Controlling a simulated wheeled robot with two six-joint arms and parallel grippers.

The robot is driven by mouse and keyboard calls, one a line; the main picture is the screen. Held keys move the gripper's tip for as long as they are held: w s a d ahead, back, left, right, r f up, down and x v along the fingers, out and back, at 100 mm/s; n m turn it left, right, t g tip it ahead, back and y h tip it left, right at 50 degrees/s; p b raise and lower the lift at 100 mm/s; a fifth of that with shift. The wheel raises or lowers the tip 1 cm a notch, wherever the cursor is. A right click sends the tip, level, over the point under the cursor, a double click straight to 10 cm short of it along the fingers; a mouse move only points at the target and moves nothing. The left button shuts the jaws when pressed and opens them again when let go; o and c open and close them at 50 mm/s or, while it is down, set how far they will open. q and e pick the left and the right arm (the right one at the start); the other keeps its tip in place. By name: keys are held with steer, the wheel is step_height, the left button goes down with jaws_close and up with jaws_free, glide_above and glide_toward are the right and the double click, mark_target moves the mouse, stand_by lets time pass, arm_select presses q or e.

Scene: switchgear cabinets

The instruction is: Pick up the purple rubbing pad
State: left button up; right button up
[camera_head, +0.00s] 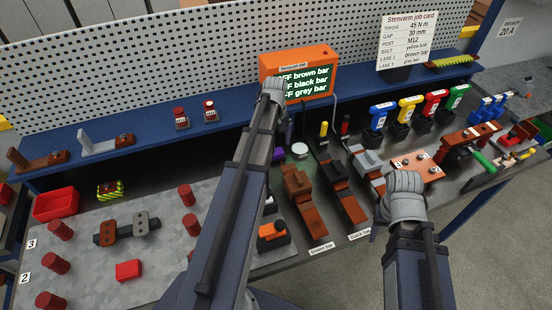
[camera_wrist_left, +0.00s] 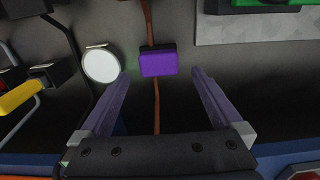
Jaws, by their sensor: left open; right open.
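The purple rubbing pad (camera_wrist_left: 159,61) is a small rounded block on the dark bench top in the left wrist view. A brown strip or cord runs out from its upper and lower edges. My left gripper (camera_wrist_left: 159,74) is open and empty. Its two purple fingers stand to either side of the pad's near edge in the picture; the height gap cannot be told. In the head view my left arm hides most of the pad's area; a purple patch (camera_head: 289,160) shows beside it. My right gripper (camera_head: 376,231) is mostly hidden below its wrist, at the bench's front, apart from the pad.
A round white disc (camera_wrist_left: 101,64) lies just left of the pad. A yellow-handled tool (camera_wrist_left: 22,95) is further left. Brown bar (camera_head: 305,205) and black bar (camera_head: 345,190) assemblies stand close by. A blue shelf (camera_head: 150,140) and an orange display (camera_head: 299,74) are behind.

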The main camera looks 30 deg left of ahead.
mark_target(276, 151)
arm_select(q)
steer(key=shift+f, duration=0.1)
step_height(276, 151, down, 5)
steer(key=b, duration=0.5)
steer(key=shift+d+f, duration=0.1)
steer(key=shift+f, duration=0.05)
steer(key=c, duration=1.4)
steer(key=shift+c, duration=0.2)
step_height(276, 151, up, 10)
steer(key=p, duration=1)
